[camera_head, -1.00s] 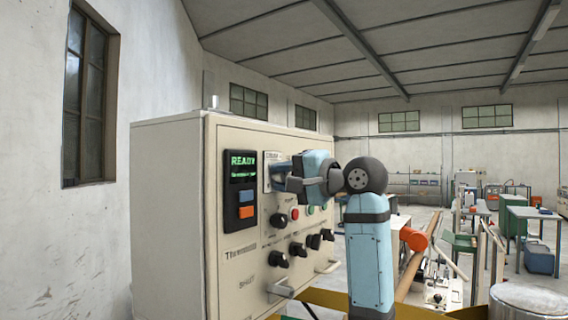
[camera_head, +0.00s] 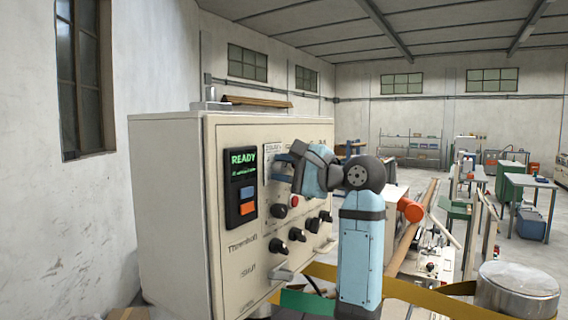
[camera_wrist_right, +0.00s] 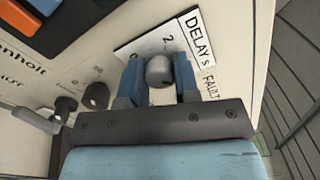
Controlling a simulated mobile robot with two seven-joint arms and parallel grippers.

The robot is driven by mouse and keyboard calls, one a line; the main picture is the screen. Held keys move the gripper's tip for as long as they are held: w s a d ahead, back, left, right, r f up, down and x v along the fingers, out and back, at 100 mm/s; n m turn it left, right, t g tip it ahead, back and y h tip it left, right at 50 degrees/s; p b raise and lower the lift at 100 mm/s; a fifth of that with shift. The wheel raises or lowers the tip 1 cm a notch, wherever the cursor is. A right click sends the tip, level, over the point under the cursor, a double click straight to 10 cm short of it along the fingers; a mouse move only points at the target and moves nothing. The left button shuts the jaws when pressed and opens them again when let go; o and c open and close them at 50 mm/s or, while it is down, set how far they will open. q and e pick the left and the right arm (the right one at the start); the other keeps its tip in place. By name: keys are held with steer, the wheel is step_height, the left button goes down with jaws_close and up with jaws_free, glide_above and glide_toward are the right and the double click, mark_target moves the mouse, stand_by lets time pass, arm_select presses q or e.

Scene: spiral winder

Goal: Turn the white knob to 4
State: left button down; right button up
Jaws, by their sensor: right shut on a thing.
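The white knob (camera_wrist_right: 160,70) sits between the two blue fingers of my right gripper (camera_wrist_right: 159,78) in the right wrist view. The gripper is shut on it, and a finger lies on each side. The knob is on a white scale plate (camera_wrist_right: 148,42) with a 2 and a partly hidden 0 showing; I cannot see a 4. A label beside it reads DELAY s (camera_wrist_right: 202,33). In the head view my right gripper (camera_head: 283,168) is at the panel's upper part, hiding the knob. My left gripper is not in view.
The cream control cabinet (camera_head: 165,210) carries a READY display (camera_head: 243,158), blue and orange buttons, a red button (camera_head: 294,201) and several black knobs (camera_head: 297,235) below my right gripper. A metal drum (camera_head: 515,290) stands at the lower right. Workbenches stand farther back.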

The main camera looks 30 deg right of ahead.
stand_by(0.3)
steer(key=o, duration=0.9)
steer(key=shift+o, duration=0.2)
steer(key=shift+s, duration=0.1)
steer(key=b+v, duration=0.3)
steer(key=v, duration=1)
steer(key=shift+s+d, duration=0.2)
steer(key=shift+s, duration=0.15)
steer(key=shift+f, duration=0.1)
